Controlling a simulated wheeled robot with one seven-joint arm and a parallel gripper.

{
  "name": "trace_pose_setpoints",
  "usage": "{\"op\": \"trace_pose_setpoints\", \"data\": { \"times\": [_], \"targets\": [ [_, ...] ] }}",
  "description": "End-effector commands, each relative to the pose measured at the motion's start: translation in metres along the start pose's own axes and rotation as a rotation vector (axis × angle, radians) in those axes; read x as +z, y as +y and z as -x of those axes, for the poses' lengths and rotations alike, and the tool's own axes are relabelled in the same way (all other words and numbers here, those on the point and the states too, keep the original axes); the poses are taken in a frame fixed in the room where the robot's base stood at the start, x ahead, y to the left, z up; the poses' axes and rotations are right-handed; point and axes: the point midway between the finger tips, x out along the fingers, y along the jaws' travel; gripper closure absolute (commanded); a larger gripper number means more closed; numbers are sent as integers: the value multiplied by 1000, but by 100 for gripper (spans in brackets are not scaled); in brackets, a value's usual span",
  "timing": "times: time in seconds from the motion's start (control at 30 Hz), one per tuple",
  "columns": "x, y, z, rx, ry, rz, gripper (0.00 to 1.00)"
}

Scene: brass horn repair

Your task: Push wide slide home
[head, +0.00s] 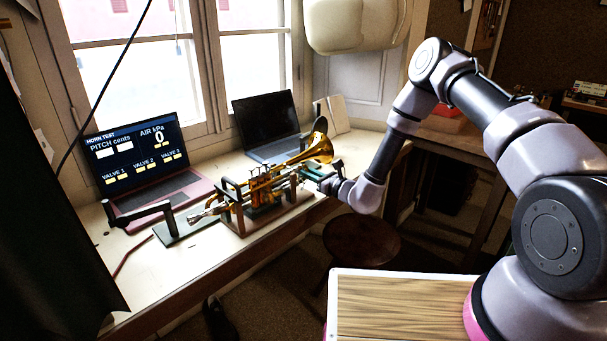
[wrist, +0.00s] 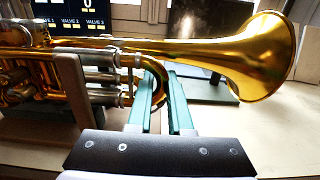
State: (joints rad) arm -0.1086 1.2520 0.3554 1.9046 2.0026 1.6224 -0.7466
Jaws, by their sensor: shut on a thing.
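A brass trumpet (head: 318,149) lies on its side in a wooden stand on the bench, its bell pointing right. In the wrist view the golden bell (wrist: 262,62) spans the upper right. The wide slide (wrist: 158,69) is the curved brass bow at the right of the silver tubes (wrist: 103,76). My gripper (head: 326,181) reaches in from the right. In the wrist view its green fingers (wrist: 162,84) stand either side of the bow and are shut on it. The fingers hide part of the bow, so its exact seating depth cannot be told.
A wooden stand post (wrist: 72,88) rises close left of the fingers. A pink laptop (head: 150,188) with a test display and a dark laptop (head: 268,127) stand behind. A black clamp arm (head: 140,214) is at left. A round stool (head: 361,240) stands below the bench.

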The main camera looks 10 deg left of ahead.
Motion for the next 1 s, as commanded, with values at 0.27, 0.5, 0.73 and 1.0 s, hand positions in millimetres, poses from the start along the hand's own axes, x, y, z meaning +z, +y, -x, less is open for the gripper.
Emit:
{"op": "trace_pose_setpoints", "data": {
  "times": [0.27, 0.5, 0.73, 1.0],
  "targets": [
    [-1, 8, -1, 15, 2, -3, 47],
    [-1, 9, -1, 18, 3, -3, 47],
    [-2, 8, 12, 16, 5, -4, 47],
    [-1, 3, 65, 6, 4, -4, 47]
  ]
}}
